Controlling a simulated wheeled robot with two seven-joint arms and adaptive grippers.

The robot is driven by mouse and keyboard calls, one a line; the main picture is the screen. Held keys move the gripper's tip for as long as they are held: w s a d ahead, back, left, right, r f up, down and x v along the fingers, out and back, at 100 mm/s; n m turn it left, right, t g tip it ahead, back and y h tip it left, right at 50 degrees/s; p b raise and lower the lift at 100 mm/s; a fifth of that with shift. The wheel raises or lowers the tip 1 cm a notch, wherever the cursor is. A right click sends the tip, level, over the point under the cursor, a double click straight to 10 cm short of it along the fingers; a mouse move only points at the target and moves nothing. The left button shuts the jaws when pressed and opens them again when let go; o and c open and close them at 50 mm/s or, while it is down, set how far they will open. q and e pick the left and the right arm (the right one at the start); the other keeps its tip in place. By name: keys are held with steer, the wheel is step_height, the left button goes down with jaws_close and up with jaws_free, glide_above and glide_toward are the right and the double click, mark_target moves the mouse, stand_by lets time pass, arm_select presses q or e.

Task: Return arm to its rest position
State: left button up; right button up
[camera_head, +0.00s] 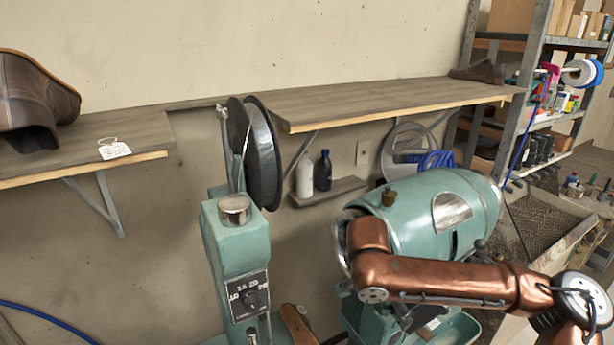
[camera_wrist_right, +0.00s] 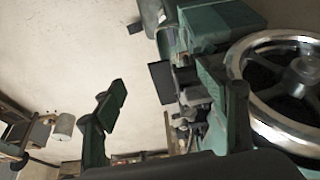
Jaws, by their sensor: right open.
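My copper right arm (camera_head: 450,278) reaches in from the right in the head view, in front of the green rounded machine body (camera_head: 425,215). My right gripper (camera_wrist_right: 178,90) is open in the right wrist view. Its two dark green fingers stand wide apart, with nothing held between them. Past the right finger are green machine parts and a large bright handwheel (camera_wrist_right: 290,90). In the head view I cannot clearly make out the right gripper's fingers. My left arm and gripper do not show.
A green machine column (camera_head: 237,255) with a dial and dark disc stands left of my arm. Wall shelves (camera_head: 370,100) run behind; a brown boot (camera_head: 35,98) sits on the left one. A storage rack (camera_head: 530,100) and grated tray (camera_head: 545,235) are at right.

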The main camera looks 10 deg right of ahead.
steer(key=s+a+f+n+y, duration=0.15)
steer(key=a+f+n, duration=0.25)
steer(key=f, duration=0.5)
steer(key=s+a+f+n+t+y, duration=0.1)
steer(key=a+f+n+y, duration=0.25)
steer(key=f, duration=0.55)
steer(key=s+a+f+n+y, duration=0.15)
steer(key=a+f+n, duration=0.3)
steer(key=f, duration=0.45)
steer(key=s+d+f+n+t+h, duration=0.1)
steer(key=s+d+f+h, duration=0.1)
steer(key=s+d+f, duration=0.7)
steer(key=s+d+f+h, duration=0.1)
steer(key=s+d+f, duration=0.4)
steer(key=s+d, duration=0.75)
step_height(320, 180, down, 33)
steer(key=s+g+b, duration=0.1)
steer(key=b, duration=0.3)
steer(key=s+f+n+g+b, duration=0.1)
steer(key=s+f+b, duration=0.3)
steer(key=s+f, duration=1.6)
step_height(320, 180, down, 3)
steer(key=shift+r+g, duration=0.2)
steer(key=shift+g, duration=0.2)
